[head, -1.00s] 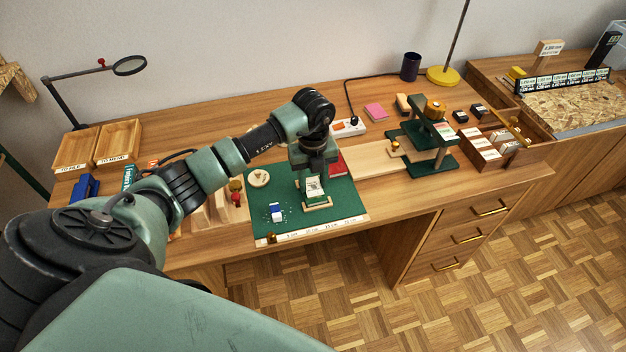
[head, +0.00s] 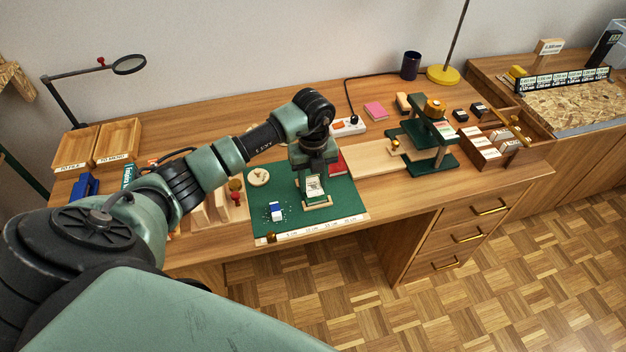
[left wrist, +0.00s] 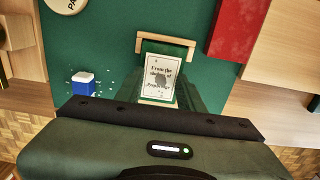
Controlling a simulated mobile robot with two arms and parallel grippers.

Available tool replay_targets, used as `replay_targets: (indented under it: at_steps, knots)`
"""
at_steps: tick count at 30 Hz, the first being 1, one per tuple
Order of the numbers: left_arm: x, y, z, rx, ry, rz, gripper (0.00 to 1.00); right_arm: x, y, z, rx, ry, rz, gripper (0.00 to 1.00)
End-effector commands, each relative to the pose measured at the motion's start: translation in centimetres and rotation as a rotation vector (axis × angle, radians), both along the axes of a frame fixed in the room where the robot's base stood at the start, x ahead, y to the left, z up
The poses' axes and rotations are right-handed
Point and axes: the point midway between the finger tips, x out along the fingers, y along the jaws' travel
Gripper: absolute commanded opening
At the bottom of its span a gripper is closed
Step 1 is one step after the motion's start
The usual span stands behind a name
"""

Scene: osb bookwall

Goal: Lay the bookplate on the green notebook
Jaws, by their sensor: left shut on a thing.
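The bookplate is a small white card with dark print; it shows in the left wrist view (left wrist: 160,76) and in the head view (head: 314,183). My left gripper (head: 314,180) points down over the green mat and is shut on the bookplate. In the left wrist view the card lies between the dark green fingers. A pale wooden holder (left wrist: 166,45) lies around the spot below the card. I cannot clearly tell the green notebook from the green mat and fingers; it may be hidden under the card. My right gripper is not in view.
The green cutting mat (head: 344,201) has a ruler along its front. A blue and white block (head: 276,211) and a round wooden disc (head: 259,177) stand on it. A red book (head: 337,164) is close behind my gripper. A green press (head: 428,140) stands to the right.

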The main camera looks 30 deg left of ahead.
Motion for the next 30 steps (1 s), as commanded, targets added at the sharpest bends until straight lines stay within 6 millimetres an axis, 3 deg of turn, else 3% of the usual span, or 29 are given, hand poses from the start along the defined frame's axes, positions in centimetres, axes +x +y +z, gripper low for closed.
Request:
replay_targets:
  at_steps: [5, 6, 8, 15, 17, 30]
  knots:
    - [-0.01, 0.02, -0.34, 0.000, 0.000, 0.000, 0.15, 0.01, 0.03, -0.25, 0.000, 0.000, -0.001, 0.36]
    - [-0.01, 0.02, -0.26, 0.000, 0.000, 0.000, 0.49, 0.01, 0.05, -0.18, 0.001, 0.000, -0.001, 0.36]
    - [-0.01, 0.02, -0.26, 0.000, 0.000, 0.000, 0.64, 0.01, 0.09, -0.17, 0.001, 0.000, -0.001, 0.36]
    - [-0.02, 0.01, -0.26, 0.000, 0.000, 0.000, 0.64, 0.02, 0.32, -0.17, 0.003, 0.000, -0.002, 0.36]
    - [-0.02, 0.01, -0.26, 0.000, 0.000, 0.000, 0.78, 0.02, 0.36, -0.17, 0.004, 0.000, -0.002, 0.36]
    - [0.01, 0.01, 0.19, 0.000, 0.000, 0.000, 0.78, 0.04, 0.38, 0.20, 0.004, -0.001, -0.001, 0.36]
